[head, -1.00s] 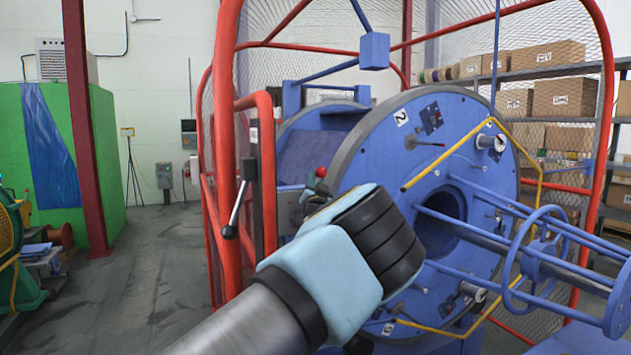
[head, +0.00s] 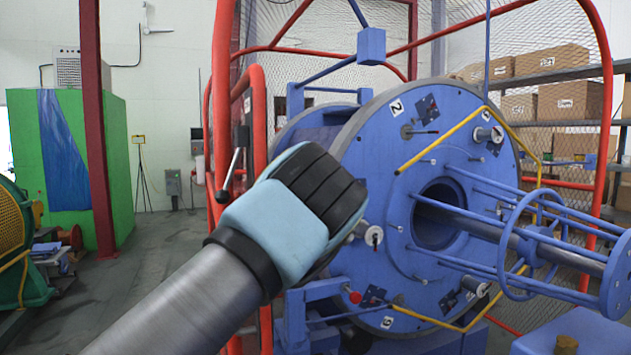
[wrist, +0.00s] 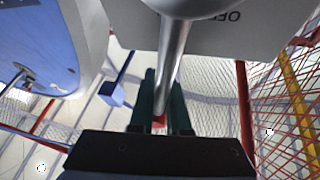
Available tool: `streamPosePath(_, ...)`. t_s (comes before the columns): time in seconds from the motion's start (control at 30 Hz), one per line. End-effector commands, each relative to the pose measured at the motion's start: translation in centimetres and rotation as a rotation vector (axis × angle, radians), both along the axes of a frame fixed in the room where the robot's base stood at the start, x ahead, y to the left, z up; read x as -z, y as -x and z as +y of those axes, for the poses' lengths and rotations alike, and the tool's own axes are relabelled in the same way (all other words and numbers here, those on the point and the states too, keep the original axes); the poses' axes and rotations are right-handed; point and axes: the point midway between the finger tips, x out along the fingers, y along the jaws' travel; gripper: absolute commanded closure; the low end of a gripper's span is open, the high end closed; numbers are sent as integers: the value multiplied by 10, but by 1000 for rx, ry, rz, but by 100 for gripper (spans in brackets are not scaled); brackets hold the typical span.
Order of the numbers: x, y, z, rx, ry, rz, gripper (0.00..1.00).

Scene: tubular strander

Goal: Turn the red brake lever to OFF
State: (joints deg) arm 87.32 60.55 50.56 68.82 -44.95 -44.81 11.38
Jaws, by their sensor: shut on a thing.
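In the wrist view, the brake lever (wrist: 172,62) is a bright metal rod running down from a round hub at the top. A small red part (wrist: 159,122) shows at its lower end, between the dark green fingers. My gripper (wrist: 163,95) is shut on the lever. Part of an upside-down label, seemingly OFF (wrist: 222,15), shows on the grey plate (wrist: 215,38) beside the hub. In the head view, my pale-blue wrist hides the gripper and the red lever.
The blue strander disc (head: 400,210) stands right of my arm, with rods and a shaft projecting from it. A red tubular guard frame (head: 220,110) with mesh surrounds it. Another lever with a black knob (head: 222,196) is just left. Clear floor (head: 150,260) lies left.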

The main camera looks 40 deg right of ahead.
Motion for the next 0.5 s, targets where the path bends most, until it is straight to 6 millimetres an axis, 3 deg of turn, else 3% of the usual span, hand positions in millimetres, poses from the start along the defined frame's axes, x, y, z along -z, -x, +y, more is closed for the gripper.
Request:
streamPosePath(0.03, 7, -5, 5, -1, 35, 10, 100)
streamPosePath(0.5, 4, -23, 45, -2, 377, 145, 100)
